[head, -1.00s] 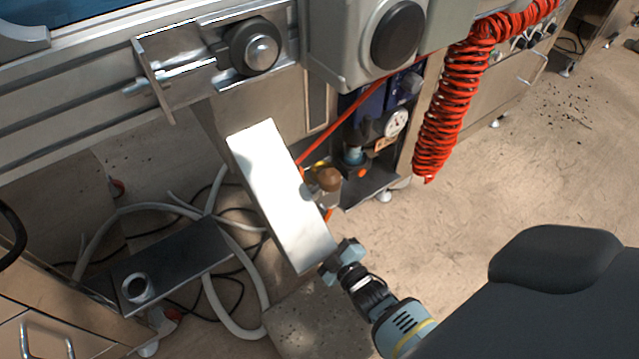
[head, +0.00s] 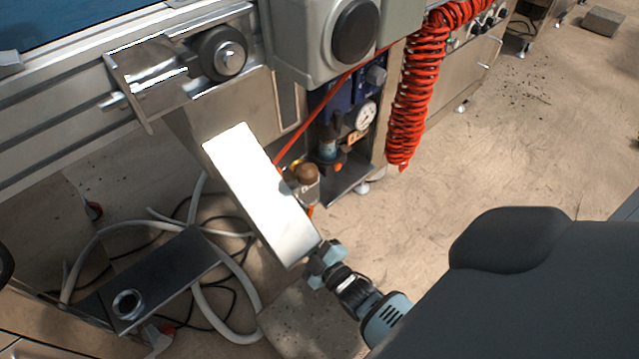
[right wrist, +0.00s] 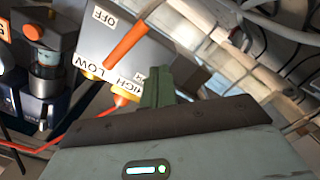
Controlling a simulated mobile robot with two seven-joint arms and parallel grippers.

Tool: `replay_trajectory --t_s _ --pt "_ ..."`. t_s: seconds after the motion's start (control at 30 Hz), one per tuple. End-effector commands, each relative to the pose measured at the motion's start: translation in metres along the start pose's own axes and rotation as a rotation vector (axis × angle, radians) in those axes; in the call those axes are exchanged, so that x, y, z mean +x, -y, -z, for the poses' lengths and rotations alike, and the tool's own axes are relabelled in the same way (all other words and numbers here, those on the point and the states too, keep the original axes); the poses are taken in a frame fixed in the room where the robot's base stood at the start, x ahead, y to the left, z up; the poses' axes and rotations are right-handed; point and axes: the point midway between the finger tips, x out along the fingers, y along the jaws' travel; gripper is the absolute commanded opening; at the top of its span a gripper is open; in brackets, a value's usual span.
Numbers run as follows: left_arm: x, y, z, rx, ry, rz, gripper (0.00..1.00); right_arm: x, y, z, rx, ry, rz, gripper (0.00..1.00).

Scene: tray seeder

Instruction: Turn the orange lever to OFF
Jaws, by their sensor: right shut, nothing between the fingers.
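In the right wrist view the orange lever (right wrist: 128,42) lies slanted across a grey box face (right wrist: 150,58) labelled OFF, LOW and HIGH. Its lower end is close to the LOW label (right wrist: 92,58); the OFF label (right wrist: 103,17) is up and to the left. My right gripper shows its greenish fingers (right wrist: 155,88) together and empty, a little below the lever, with no clear contact. In the head view my right gripper (head: 322,262) is at the lower end of a white panel (head: 260,190), which hides most of the lever side. My left gripper is out of view.
A brown knob (head: 307,174) and a pressure gauge (head: 364,116) are right of the panel. A red coiled hose (head: 414,95) hangs farther right. A dark bracket with a ring (head: 160,275) and pale hoses lie at lower left. Open floor (head: 450,180) is at right.

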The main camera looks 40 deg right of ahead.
Motion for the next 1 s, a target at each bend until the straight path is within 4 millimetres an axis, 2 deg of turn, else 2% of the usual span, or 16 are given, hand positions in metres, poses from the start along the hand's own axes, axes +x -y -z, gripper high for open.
replay_trajectory --t_s 0.03,0.3,0.5,0.7,1.0 --pt "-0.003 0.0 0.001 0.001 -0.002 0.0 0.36 -0.001 -0.002 0.002 0.0 0.0 -0.001 0.0" --pt "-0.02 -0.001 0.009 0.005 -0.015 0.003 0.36 -0.06 -0.002 0.003 0.0 0.0 0.0 0.0" --pt "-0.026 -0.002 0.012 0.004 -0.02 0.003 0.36 -0.088 0.0 0.002 0.0 0.0 0.0 0.0" --pt "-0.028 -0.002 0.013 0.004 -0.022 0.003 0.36 -0.1 0.001 0.002 0.0 -0.001 -0.001 0.0" --pt "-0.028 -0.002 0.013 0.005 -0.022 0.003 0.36 -0.101 0.001 0.001 0.0 -0.001 -0.001 0.0"
